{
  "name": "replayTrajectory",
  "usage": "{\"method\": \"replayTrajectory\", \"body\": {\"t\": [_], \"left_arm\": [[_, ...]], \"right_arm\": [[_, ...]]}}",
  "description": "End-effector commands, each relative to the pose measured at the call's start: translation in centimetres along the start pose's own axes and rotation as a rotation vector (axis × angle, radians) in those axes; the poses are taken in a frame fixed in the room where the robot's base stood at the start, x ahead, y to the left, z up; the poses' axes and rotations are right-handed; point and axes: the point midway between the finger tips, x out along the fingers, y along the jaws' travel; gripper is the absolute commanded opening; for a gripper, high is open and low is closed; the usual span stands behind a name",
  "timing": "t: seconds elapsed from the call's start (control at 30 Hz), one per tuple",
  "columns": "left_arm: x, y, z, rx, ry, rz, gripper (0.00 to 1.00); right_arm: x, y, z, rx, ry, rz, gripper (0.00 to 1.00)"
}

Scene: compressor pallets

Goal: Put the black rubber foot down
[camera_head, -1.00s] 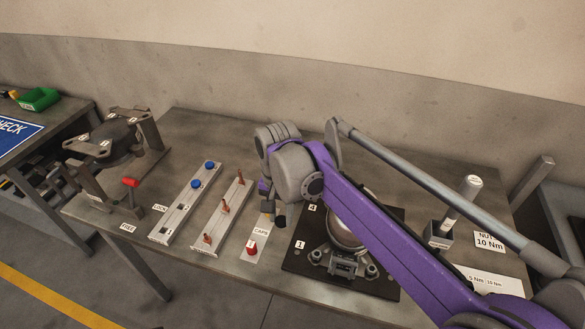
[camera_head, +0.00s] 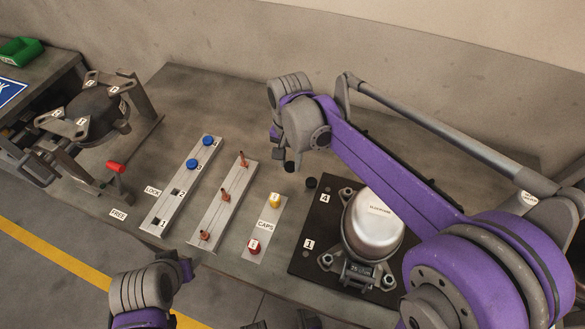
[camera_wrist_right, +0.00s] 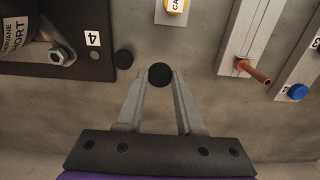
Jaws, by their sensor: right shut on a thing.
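A black rubber foot (camera_head: 289,167) is between the fingertips of my right gripper (camera_wrist_right: 160,78), which is shut on it; it also shows in the right wrist view (camera_wrist_right: 160,72). In the head view my right gripper (camera_head: 286,158) points down, behind the yellow cap and left of the dark mat's back corner. A second black foot (camera_head: 311,183) stands on the table beside that corner, near the label 4; it shows left of the held one in the right wrist view (camera_wrist_right: 123,59). I cannot tell the held foot's height above the table.
The dark mat (camera_head: 300,264) bears a silver compressor (camera_head: 376,222). A caps plate (camera_head: 262,233) holds a yellow cap (camera_head: 274,202) and a red cap (camera_head: 254,246). Left are a copper-pipe rail (camera_head: 214,218) and a rail with blue caps (camera_head: 163,212). Bare table lies behind the rails.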

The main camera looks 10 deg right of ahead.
Motion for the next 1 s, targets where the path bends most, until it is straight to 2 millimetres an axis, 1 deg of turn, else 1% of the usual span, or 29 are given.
{"method": "replayTrajectory", "body": {"t": [0.13,0.33,0.4,0.63,0.77,0.8,0.93,0.97,1.0], "left_arm": [[0.1,0.0,0.1,0.000,0.000,0.000,0.50],[0.3,0.0,0.2,0.000,-0.001,0.000,0.50],[0.3,0.0,0.2,0.000,-0.001,0.000,0.50],[0.3,0.0,0.2,0.000,-0.001,0.000,0.50],[0.5,0.0,0.4,0.000,-0.003,0.000,0.50],[0.5,0.0,0.4,0.000,-0.003,0.000,0.50],[0.5,0.0,0.3,0.000,-0.002,0.000,0.50],[0.5,0.0,0.3,0.000,-0.002,0.000,0.50],[0.5,0.0,0.3,0.000,-0.002,0.000,0.50]], "right_arm": [[1.4,0.0,-0.1,0.000,0.000,0.000,0.00],[4.2,0.0,-0.1,0.000,0.000,0.000,0.00],[4.5,0.0,0.0,0.000,0.000,0.000,0.00],[4.6,0.0,0.0,0.000,0.000,0.000,0.00],[5.0,0.0,0.0,0.000,0.000,0.000,0.00],[4.9,0.0,0.0,0.000,0.000,0.000,0.40],[4.9,0.0,0.0,0.000,0.000,0.000,0.63],[4.9,0.0,0.0,0.000,0.000,0.000,0.66],[4.9,0.0,0.0,0.000,0.000,0.000,0.66]]}}
